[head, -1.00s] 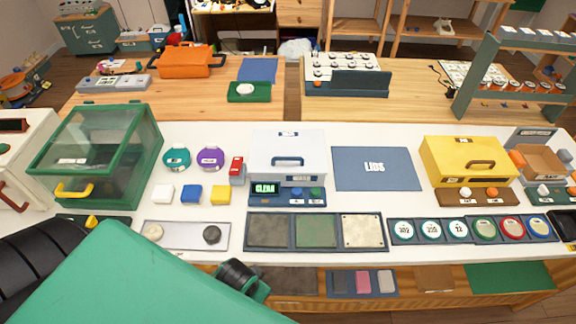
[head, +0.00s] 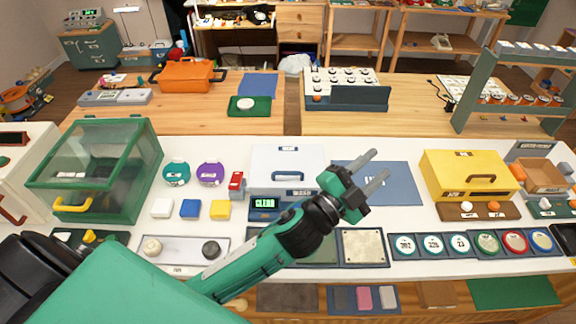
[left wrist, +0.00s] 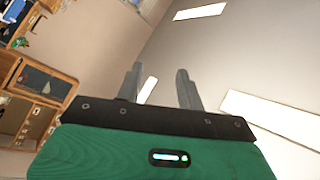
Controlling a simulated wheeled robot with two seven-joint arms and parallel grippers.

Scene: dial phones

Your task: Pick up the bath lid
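A yellow one with a brown handle (head: 467,175) stands to the right. Their labels are too small to read, so I cannot tell which is the bath lid. My left gripper (head: 380,163) is raised over the blue "LIDS" mat (head: 404,190), to the right of the white box, and partly hides the mat. Its fingers are apart and empty. The left wrist view shows the open fingers (left wrist: 158,72) against wall and ceiling. My right gripper is not in view.
A green glass-sided case (head: 98,168) stands at the left. Round tins, coloured blocks and a grey tray (head: 180,250) lie nearer. A row of round dials (head: 472,244) runs along the front right. A dark green rack (head: 515,90) rises at the right.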

